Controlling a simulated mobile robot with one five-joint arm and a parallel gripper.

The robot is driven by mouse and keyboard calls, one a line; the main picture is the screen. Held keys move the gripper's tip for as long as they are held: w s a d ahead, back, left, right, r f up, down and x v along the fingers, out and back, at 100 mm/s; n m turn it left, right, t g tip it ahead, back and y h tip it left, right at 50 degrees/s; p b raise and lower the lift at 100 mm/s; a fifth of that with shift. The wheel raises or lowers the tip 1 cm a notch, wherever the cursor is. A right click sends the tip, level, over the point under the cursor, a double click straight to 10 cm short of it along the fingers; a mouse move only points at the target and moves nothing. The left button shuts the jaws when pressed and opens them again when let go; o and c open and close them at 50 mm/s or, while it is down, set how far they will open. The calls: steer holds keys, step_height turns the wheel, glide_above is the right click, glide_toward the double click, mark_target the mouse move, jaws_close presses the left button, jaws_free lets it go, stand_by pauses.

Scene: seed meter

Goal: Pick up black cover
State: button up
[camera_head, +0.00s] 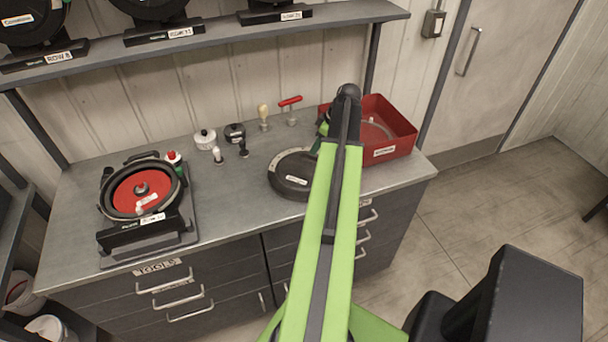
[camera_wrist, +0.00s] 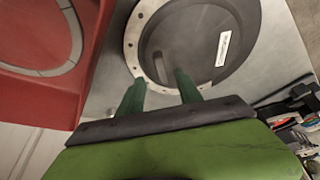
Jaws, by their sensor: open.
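The black cover (camera_head: 288,180) lies flat on the grey workbench, right of centre in the head view and partly hidden behind my green arm. It is a round dark disc with a light rim and a white label. In the wrist view the black cover (camera_wrist: 200,40) fills the upper middle. My gripper (camera_wrist: 160,90) is open there, its two dark green fingertips apart and overlapping the cover's near rim in the picture. I cannot tell whether they touch it. In the head view my gripper is mostly hidden by my arm.
A red bin (camera_head: 395,148) stands just right of the cover on the workbench (camera_head: 240,205). A seed meter with a red disc (camera_head: 140,190) sits at the left. Small tools and knobs (camera_head: 205,139) stand behind. A shelf (camera_head: 230,27) with black units runs above.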

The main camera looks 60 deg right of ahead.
mark_target(303, 170)
steer(key=b+x, duration=0.4)
steer(key=x, duration=0.1)
steer(key=shift+s+a+f, duration=0.1)
steer(key=shift+s, duration=0.05)
steer(key=shift+r, duration=0.2)
jaws_close()
